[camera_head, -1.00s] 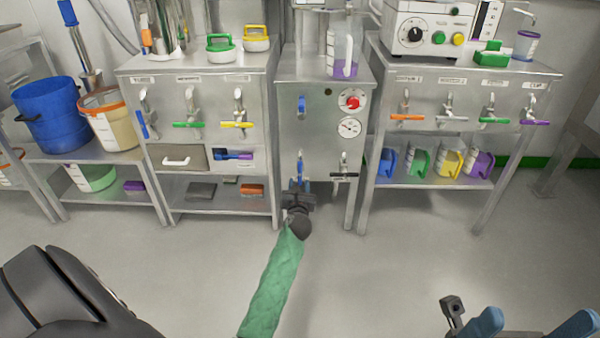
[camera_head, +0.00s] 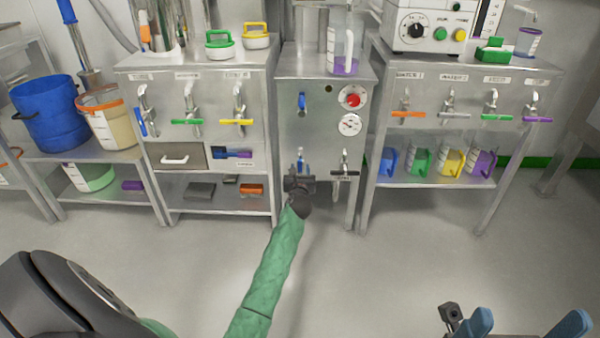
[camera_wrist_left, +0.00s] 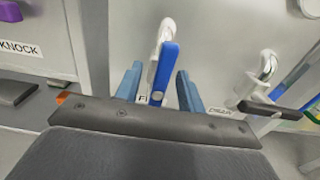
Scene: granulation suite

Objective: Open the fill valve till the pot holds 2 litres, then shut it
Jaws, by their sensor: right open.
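The fill valve is a tap with a blue lever (camera_head: 303,165) low on the front of the middle steel cabinet (camera_head: 318,150). In the left wrist view its lever (camera_wrist_left: 163,75) hangs down, slightly tilted, over a label starting with "F". My left gripper (camera_head: 301,178) is at this lever. Its blue fingers (camera_wrist_left: 160,88) stand apart on either side of the lever, closer on the right. A white dial (camera_head: 349,125) is on the cabinet front; its reading is too small to tell. My right gripper (camera_head: 525,325) is open and empty at the bottom right.
A drain tap with a black lever (camera_head: 345,173) sits close right of the fill valve; it also shows in the left wrist view (camera_wrist_left: 275,108). A red knob (camera_head: 353,97) and another blue lever (camera_head: 302,102) are above. The floor in front is clear.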

